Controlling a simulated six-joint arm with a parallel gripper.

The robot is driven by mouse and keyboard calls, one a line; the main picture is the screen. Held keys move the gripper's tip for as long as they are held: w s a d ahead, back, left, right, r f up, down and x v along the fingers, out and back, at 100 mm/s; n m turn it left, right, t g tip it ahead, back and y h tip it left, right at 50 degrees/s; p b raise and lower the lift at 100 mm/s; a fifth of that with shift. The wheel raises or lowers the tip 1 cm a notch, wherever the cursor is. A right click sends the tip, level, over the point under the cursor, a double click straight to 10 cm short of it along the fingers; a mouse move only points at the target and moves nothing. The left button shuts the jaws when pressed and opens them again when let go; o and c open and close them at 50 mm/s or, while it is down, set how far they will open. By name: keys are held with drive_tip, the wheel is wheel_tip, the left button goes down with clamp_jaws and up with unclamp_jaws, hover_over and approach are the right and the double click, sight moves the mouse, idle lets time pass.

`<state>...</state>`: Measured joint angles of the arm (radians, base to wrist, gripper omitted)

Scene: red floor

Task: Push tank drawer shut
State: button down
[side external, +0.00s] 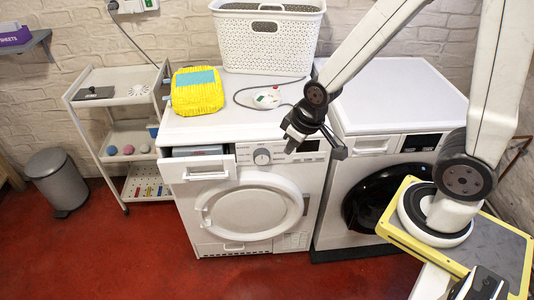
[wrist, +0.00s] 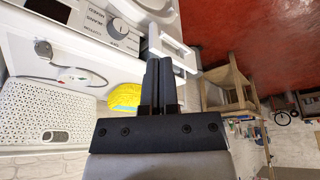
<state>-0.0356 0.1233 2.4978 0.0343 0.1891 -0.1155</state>
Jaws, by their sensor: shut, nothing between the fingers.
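The white tank drawer (side external: 198,169) sticks out of the upper left front of the left washing-machine-like appliance (side external: 255,237). Its top is uncovered behind the front panel, showing a grey inside. In the wrist view the drawer (wrist: 182,54) lies just beyond the fingertips, partly hidden by them. My gripper (side external: 290,147) is in front of the appliance's control panel, right of the drawer and apart from it in the side view. In the wrist view my gripper (wrist: 160,62) has its two dark fingers together with nothing between them.
A control dial (side external: 262,156) is right of the drawer. A yellow package (side external: 197,91), a power strip (side external: 267,98) and a white basket (side external: 268,40) are on top. A second machine (side external: 392,95) stands right, a trolley (side external: 140,130) left. Open red floor (side external: 130,250) lies in front.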

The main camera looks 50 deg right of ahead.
drive_tip(key=w+a+f+n+t, duration=0.3)
drive_tip(key=w+a+f+n, duration=0.1)
drive_tip(key=w+f, duration=0.25)
drive_tip(key=w+a+f+n+t, duration=0.3)
drive_tip(key=w+f, duration=0.2)
drive_tip(key=w, duration=0.3)
drive_tip(key=s+a+f+n+t, duration=0.2)
drive_tip(key=a+f+n+t, duration=0.2)
drive_tip(key=f, duration=0.7)
drive_tip(key=n+t, duration=0.2)
drive_tip(key=n, duration=0.2)
drive_tip(key=shift+t, duration=0.3)
drive_tip(key=shift+w, duration=0.15)
drive_tip(key=w+d+f, duration=0.2)
drive_tip(key=w, duration=1)
drive_tip(key=shift+w+d, duration=0.2)
drive_tip(key=shift+d, duration=0.1)
